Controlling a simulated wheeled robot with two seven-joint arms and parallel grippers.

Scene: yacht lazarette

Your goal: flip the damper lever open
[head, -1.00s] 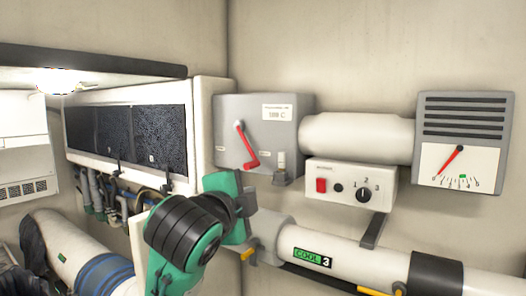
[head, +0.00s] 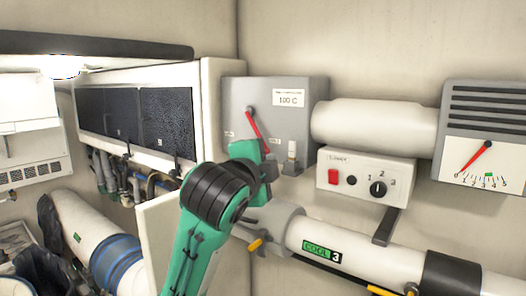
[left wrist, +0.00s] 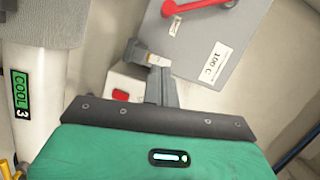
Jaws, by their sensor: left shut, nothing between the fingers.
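The damper lever (head: 257,126) is a red bar on the front of a grey box (head: 315,120) labelled 100 C. My right gripper is out of view.
A small grey latch with a pale tip (head: 291,153) sits at the box's lower right. A switch box (head: 355,198) with a red switch and knob is right of it. A white pipe marked COOL 3 (head: 350,256) runs below. A gauge (head: 485,165) is at far right.

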